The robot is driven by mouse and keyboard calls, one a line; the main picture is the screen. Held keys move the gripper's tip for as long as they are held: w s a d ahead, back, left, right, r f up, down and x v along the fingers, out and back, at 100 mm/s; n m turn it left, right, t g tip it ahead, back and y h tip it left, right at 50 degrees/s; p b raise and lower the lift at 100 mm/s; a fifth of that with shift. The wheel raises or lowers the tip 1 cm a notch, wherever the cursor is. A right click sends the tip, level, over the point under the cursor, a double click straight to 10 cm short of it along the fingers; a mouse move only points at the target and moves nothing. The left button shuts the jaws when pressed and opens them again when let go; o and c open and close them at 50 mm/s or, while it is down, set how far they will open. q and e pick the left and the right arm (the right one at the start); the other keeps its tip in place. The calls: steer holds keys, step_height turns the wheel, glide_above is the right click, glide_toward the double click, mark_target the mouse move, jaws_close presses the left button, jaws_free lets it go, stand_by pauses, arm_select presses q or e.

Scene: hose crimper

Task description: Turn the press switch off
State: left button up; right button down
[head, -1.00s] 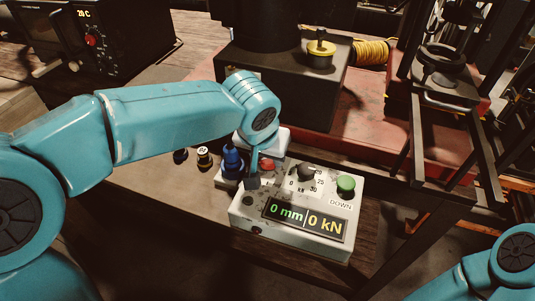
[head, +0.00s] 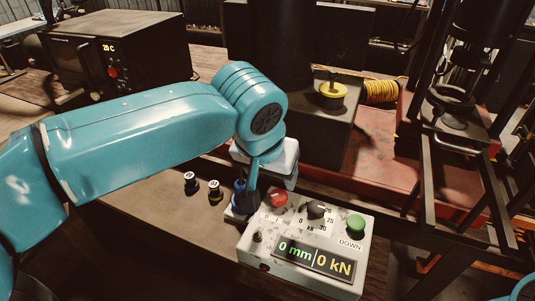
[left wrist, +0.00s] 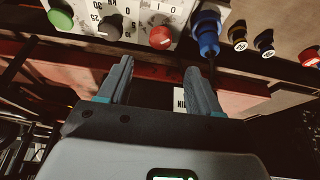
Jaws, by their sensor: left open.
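The press control box (head: 352,262) is pale and worn, with lit readouts of 0 mm and 0 kN. A small dark switch (head: 257,236) is at its left side; its on or off position is too small to tell. In the head view my wrist partly hides the gripper above the box's back left. My right gripper is out of view.
A blue connector (head: 240,196) stands beside the box's left edge, close to my left gripper. Two small dark posts (head: 214,192) stand on the bench left of it. The red press base (head: 340,190) lies behind. A yellow-topped part (head: 333,94) stands farther back.

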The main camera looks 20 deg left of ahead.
arm_select(q)
steer(key=v, duration=0.6)
steer(key=shift+r+p, duration=0.25)
steer(key=shift+p, duration=0.05)
steer(key=shift+s, duration=0.1)
